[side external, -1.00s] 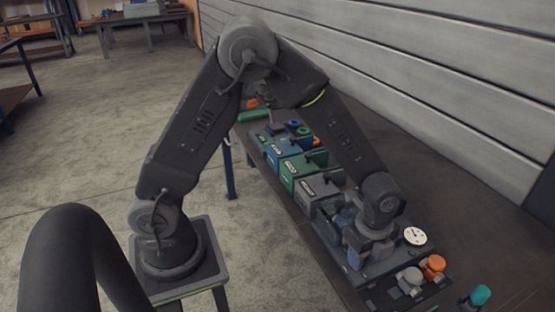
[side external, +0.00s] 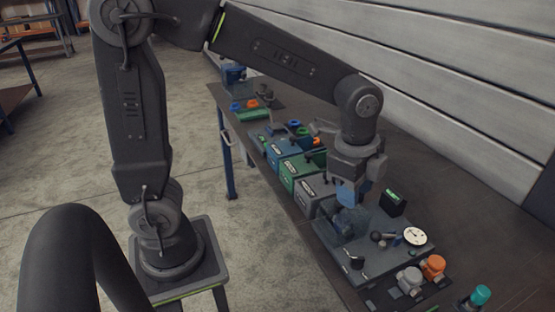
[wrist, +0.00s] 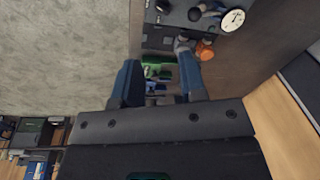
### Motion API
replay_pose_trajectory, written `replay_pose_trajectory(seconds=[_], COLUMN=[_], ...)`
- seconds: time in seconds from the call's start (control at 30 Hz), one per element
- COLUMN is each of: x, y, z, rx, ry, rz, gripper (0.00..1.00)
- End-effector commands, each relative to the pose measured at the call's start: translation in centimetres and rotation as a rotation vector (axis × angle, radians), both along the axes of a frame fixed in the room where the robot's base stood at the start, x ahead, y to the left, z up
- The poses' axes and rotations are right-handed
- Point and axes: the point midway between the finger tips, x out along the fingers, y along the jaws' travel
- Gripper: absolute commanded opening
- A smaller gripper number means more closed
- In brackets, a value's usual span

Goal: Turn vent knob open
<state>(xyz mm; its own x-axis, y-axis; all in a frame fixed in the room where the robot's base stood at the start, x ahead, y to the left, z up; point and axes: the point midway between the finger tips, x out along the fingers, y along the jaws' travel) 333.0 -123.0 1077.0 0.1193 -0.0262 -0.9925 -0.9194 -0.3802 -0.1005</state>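A grey panel (side external: 362,272) on the bench carries a white round gauge (side external: 415,236), a dark round knob (side external: 377,237) and a small blue part beside the gauge. I cannot tell which part is the vent knob. My gripper (side external: 350,197) points down above the panel's far part, behind the dark knob and apart from it. In the wrist view the two blue fingers of my gripper (wrist: 158,78) stand apart with nothing held between them. The gauge (wrist: 232,20) shows there at the top right.
Grey, green (side external: 302,168) and blue boxes stand in a row behind the panel. An orange-topped valve (side external: 433,264) and a grey one (side external: 409,280) sit at its near right. A teal-capped part (side external: 480,296) stands further right. A plank wall runs behind the bench.

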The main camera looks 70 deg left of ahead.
Motion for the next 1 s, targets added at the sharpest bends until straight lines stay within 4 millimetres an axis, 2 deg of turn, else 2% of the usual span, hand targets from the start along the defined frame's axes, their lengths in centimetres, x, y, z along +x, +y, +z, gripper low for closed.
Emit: replay_pose_trajectory(seconds=[0.2,0.5,0.8,1.0], x=[-2.5,-6.1,-9.6,-11.2], y=[2.0,4.3,6.1,6.8], z=[2.2,4.1,4.8,4.8], rx=[-0.044,-0.121,-0.217,-0.270], ry=[-0.069,-0.157,-0.237,-0.274], rz=[0.230,0.541,0.840,0.982], gripper=[0.38,0.38,0.38,0.38])
